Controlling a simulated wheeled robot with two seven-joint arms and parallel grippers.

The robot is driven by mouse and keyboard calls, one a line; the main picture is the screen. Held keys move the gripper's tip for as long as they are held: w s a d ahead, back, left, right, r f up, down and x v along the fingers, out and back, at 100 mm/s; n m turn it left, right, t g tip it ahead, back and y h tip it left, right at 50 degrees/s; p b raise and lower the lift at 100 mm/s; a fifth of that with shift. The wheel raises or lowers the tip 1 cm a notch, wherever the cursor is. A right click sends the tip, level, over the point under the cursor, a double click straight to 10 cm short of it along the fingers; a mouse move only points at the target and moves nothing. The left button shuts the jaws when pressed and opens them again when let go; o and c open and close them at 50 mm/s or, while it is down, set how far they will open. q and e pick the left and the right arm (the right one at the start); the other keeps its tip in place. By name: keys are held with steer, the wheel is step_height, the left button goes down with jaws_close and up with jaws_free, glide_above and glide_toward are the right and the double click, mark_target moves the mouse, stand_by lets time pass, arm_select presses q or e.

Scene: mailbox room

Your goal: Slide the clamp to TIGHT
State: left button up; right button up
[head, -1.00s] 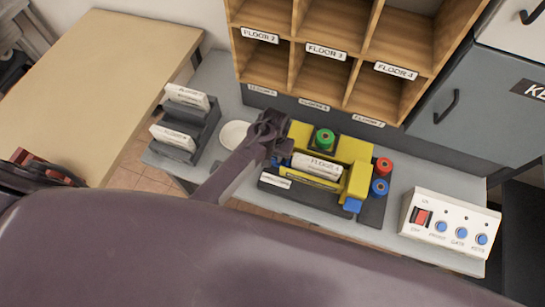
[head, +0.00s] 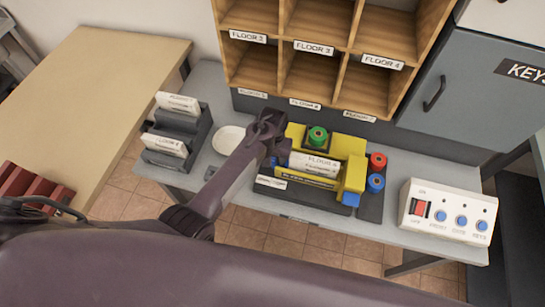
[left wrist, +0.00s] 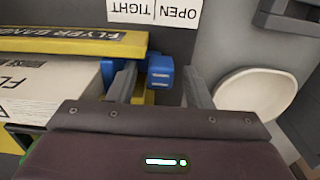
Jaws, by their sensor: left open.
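The yellow flyer bander (head: 355,175) stands on the grey table with a stack of white flyers (head: 314,165) in it. In the left wrist view, the clamp's blue block (left wrist: 160,72) sits beside the bander's yellow bar (left wrist: 70,42). An upside-down OPEN | TIGHT label (left wrist: 154,12) lies above it in that picture. The block is near the label's middle. My left gripper (head: 268,132) is over the bander's left end. It also shows in the left wrist view (left wrist: 158,88), open, its fingers on either side of the block. Contact cannot be told. My right gripper is out of view.
A white plate (head: 228,140) and a grey letter rack (head: 200,128) lie left of the gripper. Green (head: 317,136), red (head: 377,162) and blue (head: 375,183) spools are by the bander. A switch box (head: 448,208) stands right. Wooden pigeonholes (head: 310,75) rise behind.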

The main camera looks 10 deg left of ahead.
mark_target(273, 159)
arm_select(q)
steer(key=shift+r, duration=0.3)
step_height(273, 159, up, 6)
steer(key=shift+r+b, duration=0.1)
steer(key=shift+b, duration=0.45)
steer(key=shift+r, duration=0.5)
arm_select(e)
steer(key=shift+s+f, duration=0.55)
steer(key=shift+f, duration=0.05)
